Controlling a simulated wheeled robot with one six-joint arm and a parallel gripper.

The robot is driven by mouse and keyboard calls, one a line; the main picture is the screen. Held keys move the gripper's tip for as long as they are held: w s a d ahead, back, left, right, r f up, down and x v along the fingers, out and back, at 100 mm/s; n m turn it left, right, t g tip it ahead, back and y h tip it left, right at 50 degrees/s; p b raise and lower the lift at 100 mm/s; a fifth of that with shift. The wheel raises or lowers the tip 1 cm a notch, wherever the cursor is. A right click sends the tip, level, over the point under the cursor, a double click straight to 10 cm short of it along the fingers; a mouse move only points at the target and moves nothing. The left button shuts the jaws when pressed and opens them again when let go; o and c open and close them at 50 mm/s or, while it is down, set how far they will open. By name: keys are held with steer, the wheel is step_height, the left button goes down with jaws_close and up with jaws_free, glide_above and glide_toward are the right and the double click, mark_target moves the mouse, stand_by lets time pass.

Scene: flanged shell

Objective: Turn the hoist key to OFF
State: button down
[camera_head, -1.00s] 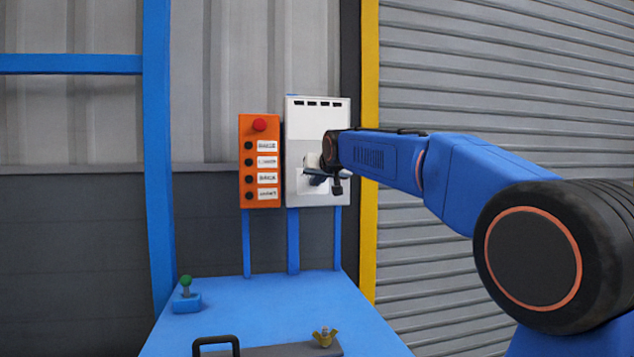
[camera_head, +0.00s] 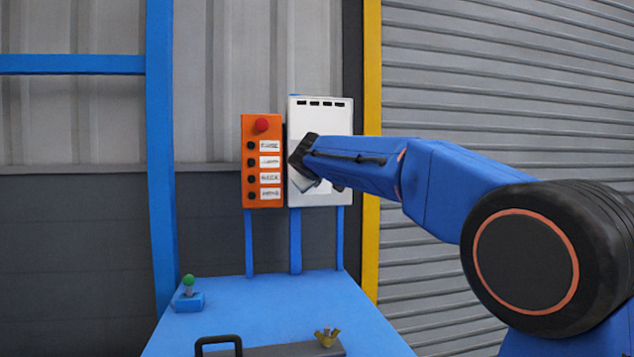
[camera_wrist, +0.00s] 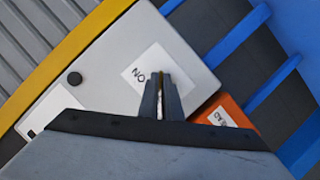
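The white key panel (camera_head: 325,122) is upright beside an orange button box. In the wrist view the panel (camera_wrist: 112,50) looks steeply tilted, and its white label (camera_wrist: 138,72) shows the letters ON, turned in the picture. My gripper (camera_wrist: 161,80) is at the label, its two fingers nearly together with a thin brass-coloured sliver, seemingly the hoist key (camera_wrist: 160,83), between them. The fingers hide most of the key and part of the label, so its exact angle cannot be told. In the head view my wrist covers the key.
The orange button box (camera_head: 262,150) with a red button stands close left of the panel. Below is a blue table (camera_head: 255,310) with a green-knobbed lever (camera_head: 188,287), a black handle (camera_head: 217,343) and a brass wing nut (camera_head: 327,337). A yellow post (camera_head: 371,90) stands right.

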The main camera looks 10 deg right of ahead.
steer(key=shift+f+n, duration=0.15)
steer(key=shift+n, duration=0.25)
stand_by(0.3)
steer(key=c, duration=2)
jaws_free()
steer(key=v, duration=1.7)
steer(key=shift+s+a, duration=0.2)
steer(key=shift+a, duration=0.1)
